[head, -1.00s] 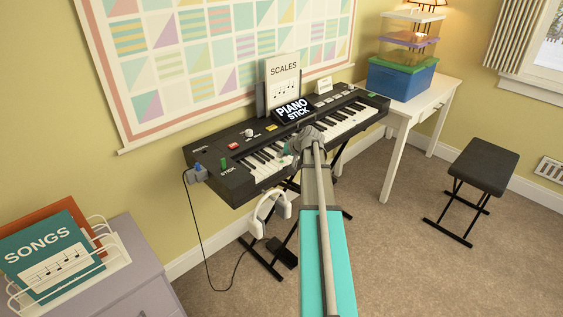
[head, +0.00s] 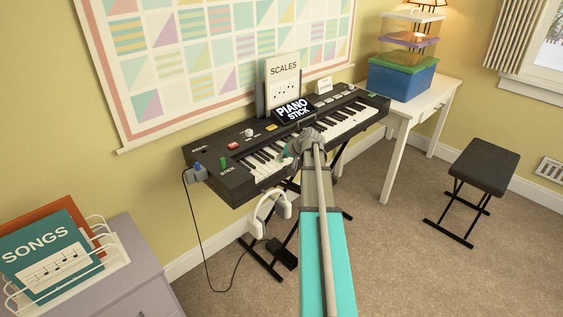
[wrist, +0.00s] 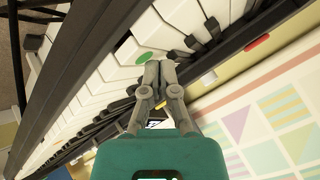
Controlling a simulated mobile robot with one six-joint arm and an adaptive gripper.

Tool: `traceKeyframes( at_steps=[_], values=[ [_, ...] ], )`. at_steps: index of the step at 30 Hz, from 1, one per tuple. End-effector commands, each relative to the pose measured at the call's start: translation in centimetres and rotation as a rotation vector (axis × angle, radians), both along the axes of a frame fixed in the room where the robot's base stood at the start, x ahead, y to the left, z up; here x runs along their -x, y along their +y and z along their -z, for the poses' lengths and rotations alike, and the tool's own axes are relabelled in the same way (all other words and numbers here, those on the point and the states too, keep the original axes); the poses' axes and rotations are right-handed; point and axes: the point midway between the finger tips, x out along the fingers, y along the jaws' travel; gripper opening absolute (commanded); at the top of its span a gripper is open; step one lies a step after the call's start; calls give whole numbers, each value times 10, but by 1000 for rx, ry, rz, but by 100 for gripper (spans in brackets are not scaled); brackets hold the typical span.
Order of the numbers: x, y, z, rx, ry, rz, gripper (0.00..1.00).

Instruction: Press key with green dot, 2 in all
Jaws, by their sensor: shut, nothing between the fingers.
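A black keyboard (head: 239,186) stands on a folding stand against the wall. In the wrist view, a white key with a green dot (wrist: 144,58) shows just beyond and left of the fingertips. My gripper (wrist: 160,66) is shut and empty, its tips close to that key beside the black keys; whether they touch it I cannot tell. In the head view my gripper (head: 291,156) is over the front of the keys, and my arm hides part of the keyboard. The green dot is not clearly seen there.
A white table (head: 440,94) with stacked boxes is at right, a black stool (head: 484,165) further right.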

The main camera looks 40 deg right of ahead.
Motion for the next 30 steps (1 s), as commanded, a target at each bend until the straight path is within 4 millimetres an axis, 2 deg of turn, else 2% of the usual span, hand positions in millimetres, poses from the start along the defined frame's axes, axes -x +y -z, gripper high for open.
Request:
traceKeyframes(
  at_steps=[30],
  values=[
    [0, 0, 9, 0, 0, 0, 0]
  ],
)
